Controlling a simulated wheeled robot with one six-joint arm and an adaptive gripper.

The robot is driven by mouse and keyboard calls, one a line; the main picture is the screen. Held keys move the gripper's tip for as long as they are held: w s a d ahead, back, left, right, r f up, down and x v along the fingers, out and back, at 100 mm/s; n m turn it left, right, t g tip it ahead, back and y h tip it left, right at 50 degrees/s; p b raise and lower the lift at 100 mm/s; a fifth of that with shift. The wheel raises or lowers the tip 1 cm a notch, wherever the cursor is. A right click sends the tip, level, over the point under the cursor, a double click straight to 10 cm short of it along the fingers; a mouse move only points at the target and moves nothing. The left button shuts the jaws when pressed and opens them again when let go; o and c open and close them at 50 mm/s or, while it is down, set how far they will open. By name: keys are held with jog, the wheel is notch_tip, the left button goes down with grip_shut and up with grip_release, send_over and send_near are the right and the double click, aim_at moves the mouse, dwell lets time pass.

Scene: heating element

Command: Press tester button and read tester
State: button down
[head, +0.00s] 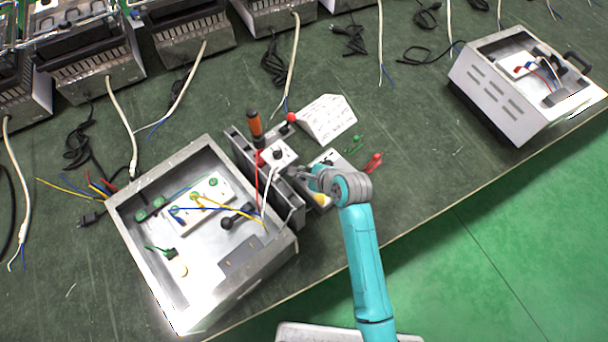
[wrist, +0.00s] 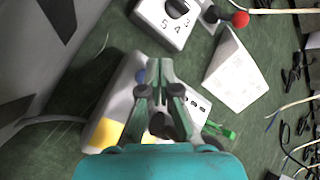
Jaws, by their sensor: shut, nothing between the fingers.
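The tester is a flat grey-white box (head: 328,160) with a yellow patch, on the green bench top right of the open metal case. It also shows in the wrist view (wrist: 115,100), with a yellow area at lower left and a round blue button (wrist: 140,76). My gripper (head: 301,172) is over the tester in the head view. In the wrist view my gripper (wrist: 160,64) is shut and empty, its fingertips beside the blue button. I cannot tell whether a fingertip touches the tester. The gripper hides the tester's middle; no reading is legible.
A white selector box (wrist: 165,22) with a black knob stands close by. A white sloped block (head: 326,118), green clip (head: 354,144) and red clip (head: 373,162) lie near. The open metal case (head: 140,255) with wiring is left.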

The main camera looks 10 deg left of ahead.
jog(key=shift+f, duration=0.2)
jog(key=shift+f, duration=0.2)
jog(key=shift+s+d+f, duration=0.1)
jog(key=shift+s+f, duration=0.1)
jog(key=shift+f, duration=0.3)
jog(key=shift+s+f, duration=0.15)
jog(key=shift+f, duration=0.3)
dwell(1.0)
jog(key=shift+w+r, duration=0.1)
jog(key=shift+r, duration=0.15)
dwell(0.3)
jog(key=shift+w+r, duration=0.15)
jog(key=shift+r, duration=2.85)
